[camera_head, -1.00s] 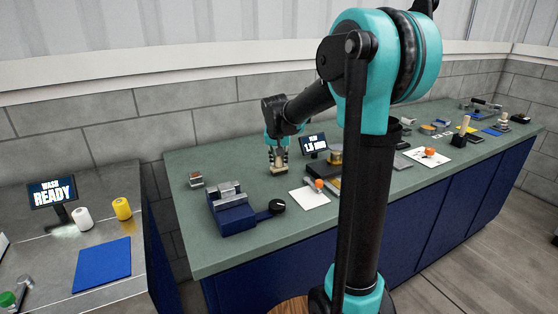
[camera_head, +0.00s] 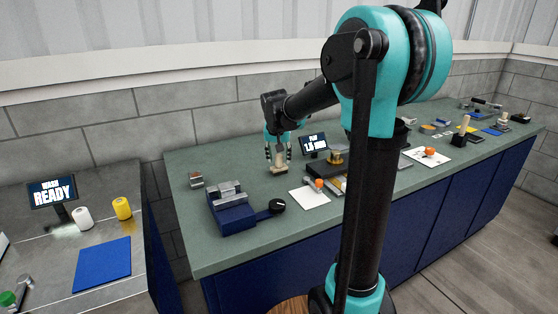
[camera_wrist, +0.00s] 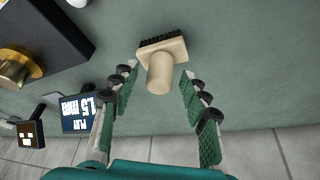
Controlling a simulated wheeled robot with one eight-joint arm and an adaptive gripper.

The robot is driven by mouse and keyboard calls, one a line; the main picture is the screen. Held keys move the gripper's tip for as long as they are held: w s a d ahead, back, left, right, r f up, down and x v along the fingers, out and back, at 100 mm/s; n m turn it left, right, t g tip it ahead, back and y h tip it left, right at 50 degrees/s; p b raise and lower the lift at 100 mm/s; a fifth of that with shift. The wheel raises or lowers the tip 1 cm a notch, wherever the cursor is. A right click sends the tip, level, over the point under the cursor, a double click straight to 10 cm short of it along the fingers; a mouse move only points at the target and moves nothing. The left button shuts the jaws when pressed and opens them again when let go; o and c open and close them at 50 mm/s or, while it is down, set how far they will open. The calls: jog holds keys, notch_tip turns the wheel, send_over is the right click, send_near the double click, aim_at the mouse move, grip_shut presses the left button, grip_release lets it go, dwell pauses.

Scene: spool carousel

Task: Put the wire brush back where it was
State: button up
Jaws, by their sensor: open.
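The wire brush is a pale wooden block with a round handle and dark bristles. In the head view the brush (camera_head: 279,168) stands on the green bench top, left of the small screen. In the wrist view the brush (camera_wrist: 161,66) is between and just beyond the fingertips, its handle toward me and bristles at the far side. My gripper (camera_head: 278,152) is open above the brush, with a gap on both sides of the handle. The gripper's green finger pads (camera_wrist: 159,88) also show in the wrist view, and neither touches the brush.
The small screen (camera_head: 313,143) stands close right of my gripper. A blue vise (camera_head: 231,212) is at the front left, and a small brown-and-grey block (camera_head: 196,180) is at the left. A white sheet (camera_head: 310,197) lies in front. Bench around the brush's left is clear.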

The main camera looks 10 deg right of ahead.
jog(key=v, duration=1)
jog(key=shift+r, duration=0.2)
jog(key=shift+s, duration=0.1)
dwell(1.7)
